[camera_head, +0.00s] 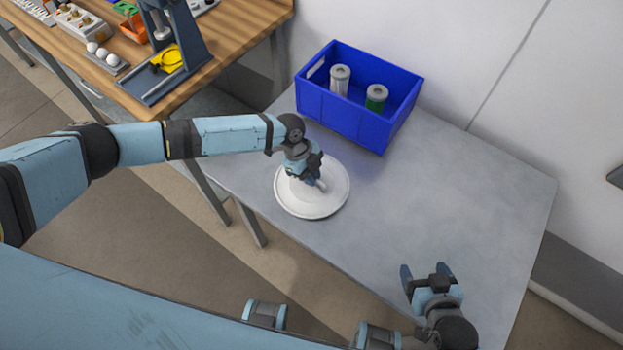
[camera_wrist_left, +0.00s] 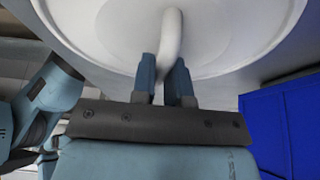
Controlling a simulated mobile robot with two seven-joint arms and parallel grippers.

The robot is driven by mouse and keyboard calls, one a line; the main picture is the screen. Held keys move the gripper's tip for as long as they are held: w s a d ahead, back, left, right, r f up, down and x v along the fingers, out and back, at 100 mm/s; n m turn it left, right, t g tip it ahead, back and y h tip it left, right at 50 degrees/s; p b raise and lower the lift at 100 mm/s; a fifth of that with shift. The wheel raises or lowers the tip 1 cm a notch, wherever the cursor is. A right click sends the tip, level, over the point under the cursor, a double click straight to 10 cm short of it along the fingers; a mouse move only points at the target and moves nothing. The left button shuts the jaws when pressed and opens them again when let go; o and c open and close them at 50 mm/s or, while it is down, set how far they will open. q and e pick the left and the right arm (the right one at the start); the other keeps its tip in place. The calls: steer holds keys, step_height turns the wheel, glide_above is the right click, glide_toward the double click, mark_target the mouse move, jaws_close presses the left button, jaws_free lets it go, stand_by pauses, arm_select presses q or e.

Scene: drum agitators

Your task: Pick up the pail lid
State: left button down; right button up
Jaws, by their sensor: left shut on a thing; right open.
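The pail lid (camera_head: 330,203) is a round white disc with a raised rim and a handle in its middle. It is over the left part of the grey table; I cannot tell whether it touches the table. My left gripper (camera_head: 318,182) is at the lid's centre, shut on the handle. In the left wrist view the lid (camera_wrist_left: 240,40) fills the top, and the fingers of my left gripper (camera_wrist_left: 166,85) stand on either side of the white handle (camera_wrist_left: 171,40). My right gripper (camera_head: 427,274) is open and empty over the table's front edge.
A blue crate (camera_head: 345,118) holding two cylindrical parts stands on the grey table (camera_head: 450,200) behind the lid. It also shows in the left wrist view (camera_wrist_left: 285,125). A wooden workbench (camera_head: 230,25) with a press and small parts is at upper left. The table's right side is clear.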

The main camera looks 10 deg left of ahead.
arm_select(q)
steer(key=shift+r, duration=0.15)
